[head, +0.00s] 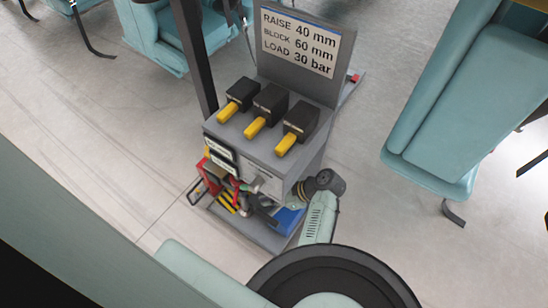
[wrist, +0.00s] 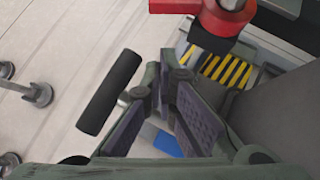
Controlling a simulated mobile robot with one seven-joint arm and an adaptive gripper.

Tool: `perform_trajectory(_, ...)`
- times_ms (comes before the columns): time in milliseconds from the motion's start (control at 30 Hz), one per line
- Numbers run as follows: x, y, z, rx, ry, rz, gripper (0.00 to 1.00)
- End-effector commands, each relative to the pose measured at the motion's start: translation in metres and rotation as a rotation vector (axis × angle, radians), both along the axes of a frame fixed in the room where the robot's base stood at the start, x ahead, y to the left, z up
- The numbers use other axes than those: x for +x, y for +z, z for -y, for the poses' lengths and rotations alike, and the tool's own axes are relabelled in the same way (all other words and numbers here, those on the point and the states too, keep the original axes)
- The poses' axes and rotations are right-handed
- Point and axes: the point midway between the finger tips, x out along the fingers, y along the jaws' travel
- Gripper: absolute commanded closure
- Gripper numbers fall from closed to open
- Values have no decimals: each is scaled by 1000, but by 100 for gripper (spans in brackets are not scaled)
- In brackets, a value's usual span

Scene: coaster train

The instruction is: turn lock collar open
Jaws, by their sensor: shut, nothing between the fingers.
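A red part (wrist: 208,16) with a silver rod through it is at the top of the wrist view. It may be the lock collar, but I cannot tell for certain. In the head view, red parts (head: 212,177) show low on the front of the grey cart, partly hidden. My gripper (wrist: 172,72) is shut and empty, its dark pads pointing toward the cart's lower shelf, with a gap between it and the red part. In the head view my gripper (head: 254,203) is in front of the cart, right of the red parts.
A black cylindrical handle (wrist: 110,92) lies just left of my fingers. Yellow-black stripes (wrist: 229,70) and a blue item (wrist: 167,143) are close by. The grey cart (head: 263,155) carries black boxes with yellow levers (head: 255,128) and a sign (head: 300,38). Teal seats (head: 455,100) stand to the right.

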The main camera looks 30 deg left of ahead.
Motion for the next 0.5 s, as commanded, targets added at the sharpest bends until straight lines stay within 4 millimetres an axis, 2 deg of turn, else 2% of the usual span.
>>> perform_trajectory(200,-15,-32,-32,-1,4,-2,100)
perform_trajectory(300,-21,-29,-47,-1,3,1,100)
perform_trajectory(500,-28,-30,-64,0,1,2,100)
